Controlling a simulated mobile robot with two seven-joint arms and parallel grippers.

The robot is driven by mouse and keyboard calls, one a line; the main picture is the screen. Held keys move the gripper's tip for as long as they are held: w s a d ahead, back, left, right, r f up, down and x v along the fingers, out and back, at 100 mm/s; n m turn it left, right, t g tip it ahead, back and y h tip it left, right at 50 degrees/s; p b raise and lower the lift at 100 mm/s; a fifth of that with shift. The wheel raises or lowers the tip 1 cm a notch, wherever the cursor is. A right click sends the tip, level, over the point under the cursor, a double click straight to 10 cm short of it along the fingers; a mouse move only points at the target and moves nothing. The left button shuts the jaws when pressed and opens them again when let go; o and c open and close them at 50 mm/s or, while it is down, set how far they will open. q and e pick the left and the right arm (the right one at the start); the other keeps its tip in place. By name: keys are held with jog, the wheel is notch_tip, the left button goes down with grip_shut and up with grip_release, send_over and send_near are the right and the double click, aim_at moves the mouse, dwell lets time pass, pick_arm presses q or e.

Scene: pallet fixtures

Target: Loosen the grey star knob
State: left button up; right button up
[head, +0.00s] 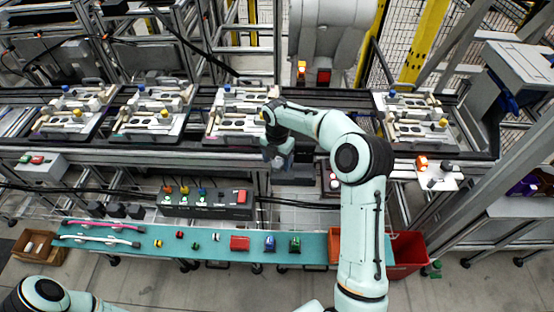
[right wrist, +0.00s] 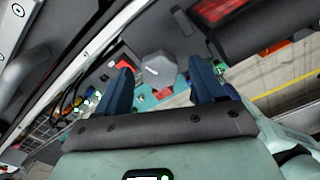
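A grey knob (right wrist: 160,69) with a many-sided head shows in the right wrist view, between the two blue fingers of my right gripper (right wrist: 161,76). There is a visible gap on each side of it, so the fingers stand apart and do not close on it. In the head view my right gripper (head: 277,153) points down at the front edge of the conveyor line, near the middle. The knob is hard to make out there, small and partly hidden by the gripper. Part of my left arm shows at the bottom left; its gripper is out of view.
Pallets with fixtures (head: 413,139) stand along the conveyor. A control box (head: 238,212) and a teal shelf (head: 135,256) with small coloured parts lie in front. A red bin (head: 409,252) stands at the shelf's right end. A lit orange button (head: 421,163) is at the right.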

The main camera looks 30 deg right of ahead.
aim_at(277, 163)
notch_tip(277, 163, up, 13)
jog(key=shift+r, duration=0.2)
dwell(0.4)
dwell(0.4)
